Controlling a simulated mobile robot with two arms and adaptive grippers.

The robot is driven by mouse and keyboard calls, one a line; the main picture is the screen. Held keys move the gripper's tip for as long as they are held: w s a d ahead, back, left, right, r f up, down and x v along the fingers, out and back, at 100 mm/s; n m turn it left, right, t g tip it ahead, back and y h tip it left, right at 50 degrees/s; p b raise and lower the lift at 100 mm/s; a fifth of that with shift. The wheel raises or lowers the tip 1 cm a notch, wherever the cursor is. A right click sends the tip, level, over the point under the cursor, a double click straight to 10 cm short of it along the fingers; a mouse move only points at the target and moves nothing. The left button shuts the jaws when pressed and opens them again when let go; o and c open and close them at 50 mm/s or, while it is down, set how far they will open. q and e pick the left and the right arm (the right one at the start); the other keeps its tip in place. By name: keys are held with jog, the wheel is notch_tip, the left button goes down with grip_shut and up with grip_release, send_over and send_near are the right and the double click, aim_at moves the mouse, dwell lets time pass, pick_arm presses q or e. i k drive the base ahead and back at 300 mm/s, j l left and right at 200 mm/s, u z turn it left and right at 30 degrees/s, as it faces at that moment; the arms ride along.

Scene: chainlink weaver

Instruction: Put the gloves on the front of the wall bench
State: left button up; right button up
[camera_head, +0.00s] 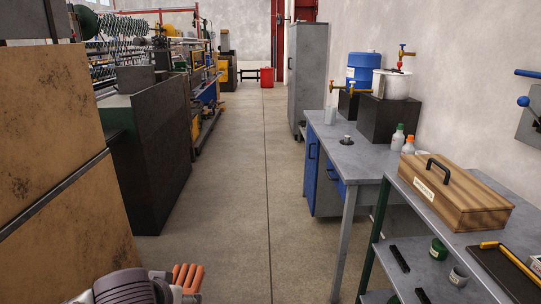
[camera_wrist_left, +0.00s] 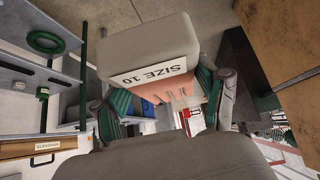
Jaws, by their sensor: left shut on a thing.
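My left gripper (camera_head: 172,287) is at the bottom left in the head view, low over the aisle floor. It is shut on the gloves (camera_head: 187,276), whose orange fingers stick out past it. In the left wrist view the gloves have a grey cuff (camera_wrist_left: 150,45) with a "SIZE 10" label, and part of them is hidden by the fingers (camera_wrist_left: 165,105). The grey-topped wall bench (camera_head: 352,160) with blue fronts stands along the right wall, apart from the gloves. My right gripper is not in view.
A nearer grey shelf unit (camera_head: 425,215) at the right holds a wooden box (camera_head: 455,192). Machines and a brown panel (camera_head: 55,150) line the left. The middle aisle is clear.

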aim_at(354, 152)
jog(key=i+j+z, duration=0.1)
jog(key=i, duration=0.4)
jog(key=i+j, duration=0.2)
jog(key=i, duration=0.3)
jog(key=i+j+z, duration=0.15)
jog(key=i, duration=0.35)
jog(key=i+j+z, duration=0.2)
jog(key=i+z, duration=0.2)
jog(key=i+j+z, duration=0.6)
jog(key=z, duration=0.2)
jog(key=i+j+z, duration=0.2)
jog(key=j+z, duration=0.2)
jog(key=j, duration=0.2)
jog(key=i+j+z, duration=0.15)
jog(key=j+z, duration=0.25)
jog(key=j, duration=0.15)
